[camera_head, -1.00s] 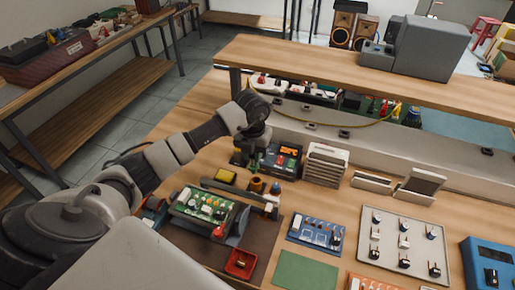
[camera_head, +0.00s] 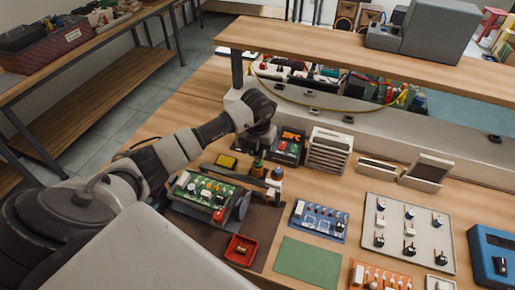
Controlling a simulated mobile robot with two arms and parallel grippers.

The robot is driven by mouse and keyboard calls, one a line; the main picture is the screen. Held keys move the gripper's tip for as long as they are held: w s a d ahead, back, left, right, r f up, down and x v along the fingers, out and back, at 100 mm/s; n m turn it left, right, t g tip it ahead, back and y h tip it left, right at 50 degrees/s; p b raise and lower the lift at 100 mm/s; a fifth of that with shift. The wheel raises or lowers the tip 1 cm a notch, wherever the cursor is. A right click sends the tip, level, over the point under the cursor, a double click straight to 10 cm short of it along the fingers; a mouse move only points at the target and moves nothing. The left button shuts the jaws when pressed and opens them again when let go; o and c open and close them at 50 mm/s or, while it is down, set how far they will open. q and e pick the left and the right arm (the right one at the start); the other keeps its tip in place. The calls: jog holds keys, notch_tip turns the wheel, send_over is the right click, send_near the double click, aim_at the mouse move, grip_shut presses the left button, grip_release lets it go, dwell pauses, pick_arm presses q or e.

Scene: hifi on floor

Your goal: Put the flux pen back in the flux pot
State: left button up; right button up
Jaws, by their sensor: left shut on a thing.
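My left gripper (camera_head: 261,146) reaches in from the left over the bench and points down. It is shut on a thin thing, which I take to be the flux pen (camera_head: 258,157); the wrist and fingers hide most of it. A small amber-brown pot, seemingly the flux pot (camera_head: 257,170), stands just below the gripper, behind the green circuit board. The lower end of the pen is close over the pot; I cannot tell whether it is inside. My right gripper is not in view.
A green circuit board (camera_head: 205,190) in a holder lies in front of the pot. A small dark jar (camera_head: 277,173) stands right beside it, with a yellow sponge (camera_head: 226,161) to the left. A lit station (camera_head: 289,144) and a ribbed grey box (camera_head: 328,150) stand behind. A red tray (camera_head: 241,250) lies in front.

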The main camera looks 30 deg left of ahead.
pick_arm(q)
jog(key=shift+f, duration=0.25)
jog(key=o, duration=1.5)
jog(key=shift+c, duration=0.2)
jog(key=shift+r, duration=0.1)
jog(key=shift+r+p, duration=2.5)
jog(key=shift+r, duration=1)
jog(key=shift+s+f, duration=0.1)
